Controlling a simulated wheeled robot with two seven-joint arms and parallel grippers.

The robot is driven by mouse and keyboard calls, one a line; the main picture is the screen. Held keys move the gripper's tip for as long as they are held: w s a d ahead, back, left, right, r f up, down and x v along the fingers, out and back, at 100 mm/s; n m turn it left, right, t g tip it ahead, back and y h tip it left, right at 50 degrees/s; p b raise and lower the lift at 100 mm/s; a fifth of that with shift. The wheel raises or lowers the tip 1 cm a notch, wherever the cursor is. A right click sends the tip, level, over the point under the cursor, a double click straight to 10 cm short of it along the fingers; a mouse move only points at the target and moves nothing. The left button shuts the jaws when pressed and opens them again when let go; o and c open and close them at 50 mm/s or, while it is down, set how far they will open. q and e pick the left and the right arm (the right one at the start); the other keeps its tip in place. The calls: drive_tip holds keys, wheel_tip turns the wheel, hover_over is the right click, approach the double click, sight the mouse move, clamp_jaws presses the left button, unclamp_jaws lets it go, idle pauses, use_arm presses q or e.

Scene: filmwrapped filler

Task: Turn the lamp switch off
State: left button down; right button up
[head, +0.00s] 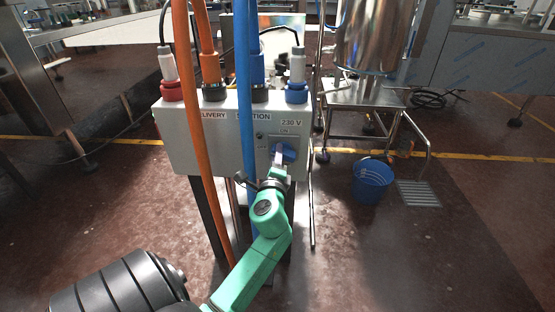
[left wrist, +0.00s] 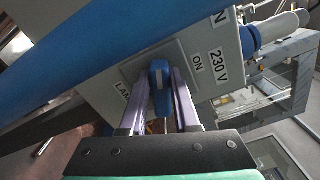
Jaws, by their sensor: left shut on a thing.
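The lamp switch is a blue rotary knob (head: 284,152) on a plate at the right of the grey station box's front (head: 200,140). ON is printed above it and 230 V higher up. In the left wrist view the knob (left wrist: 160,88) sits between the two fingers of my left gripper (left wrist: 160,95), which is shut on it. In the head view my left gripper (head: 279,165) reaches the knob from below, and its fingers partly cover it. The lower part of the plate's labels is hidden by the gripper. My right gripper is not in view.
An orange hose (head: 189,120) and a blue hose (head: 243,90) hang in front of the box, close to my left arm. Red and blue plugs stand on top. A blue bucket (head: 371,182) and a steel tank (head: 368,35) stand to the right.

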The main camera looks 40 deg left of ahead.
use_arm(q)
drive_tip(key=shift+f+n+b, duration=0.25)
drive_tip(key=shift+n+b, duration=0.25)
drive_tip(key=shift+n, duration=0.55)
drive_tip(key=shift+f+n+b, duration=0.25)
drive_tip(key=shift+n+b, duration=0.2)
drive_tip(key=shift+n, duration=0.6)
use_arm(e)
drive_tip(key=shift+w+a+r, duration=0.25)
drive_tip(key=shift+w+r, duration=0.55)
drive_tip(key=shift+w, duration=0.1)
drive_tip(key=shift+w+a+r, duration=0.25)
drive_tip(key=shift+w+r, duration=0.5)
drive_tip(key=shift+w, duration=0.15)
use_arm(q)
drive_tip(key=c, duration=0.6)
unclamp_jaws()
drive_tip(key=shift+c, duration=0.2)
drive_tip(key=shift+r, duration=0.1)
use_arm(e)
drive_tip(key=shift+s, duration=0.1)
